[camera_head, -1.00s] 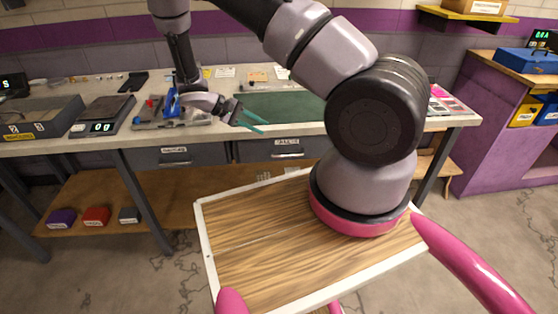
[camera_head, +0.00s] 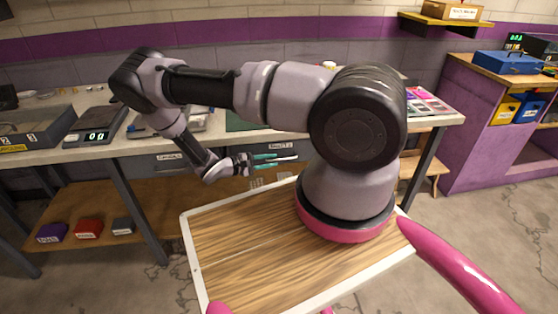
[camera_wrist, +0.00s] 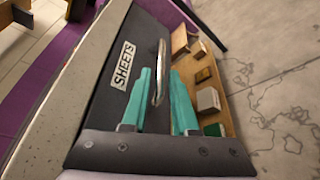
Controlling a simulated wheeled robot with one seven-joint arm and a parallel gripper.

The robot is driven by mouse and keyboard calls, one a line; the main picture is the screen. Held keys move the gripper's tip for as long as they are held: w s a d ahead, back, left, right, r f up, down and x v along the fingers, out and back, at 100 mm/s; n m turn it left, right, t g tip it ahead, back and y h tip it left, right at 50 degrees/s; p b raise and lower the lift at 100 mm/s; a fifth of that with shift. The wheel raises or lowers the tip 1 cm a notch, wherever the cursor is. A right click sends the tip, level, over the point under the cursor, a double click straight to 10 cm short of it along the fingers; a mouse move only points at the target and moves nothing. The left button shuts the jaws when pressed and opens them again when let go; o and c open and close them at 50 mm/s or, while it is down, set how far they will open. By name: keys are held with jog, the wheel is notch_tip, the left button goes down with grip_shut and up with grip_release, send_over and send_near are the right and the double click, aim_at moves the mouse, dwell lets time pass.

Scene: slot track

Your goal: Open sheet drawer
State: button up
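The sheet drawer (camera_wrist: 113,45) has a dark front with a white "SHEETS" label (camera_wrist: 124,65) and a silver bar handle (camera_wrist: 160,72). In the head view its label (camera_head: 280,146) shows under the bench top, partly hidden by my arm. My gripper (camera_wrist: 160,75) is open, its two teal fingers apart on either side of the handle in the wrist view. I cannot tell whether they touch it. In the head view my gripper (camera_head: 285,160) is at the front of this drawer. The drawer looks shut.
Another drawer (camera_head: 168,157) sits to the left under the same bench. A scale (camera_head: 95,130) stands on the bench top. A low wooden shelf (camera_head: 130,210) holds small boxes, including a red one (camera_head: 88,229). A purple cabinet (camera_head: 475,135) stands at the right.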

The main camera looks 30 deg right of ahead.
aim_at(275, 160)
jog(key=shift+x, duration=2.05)
grip_shut()
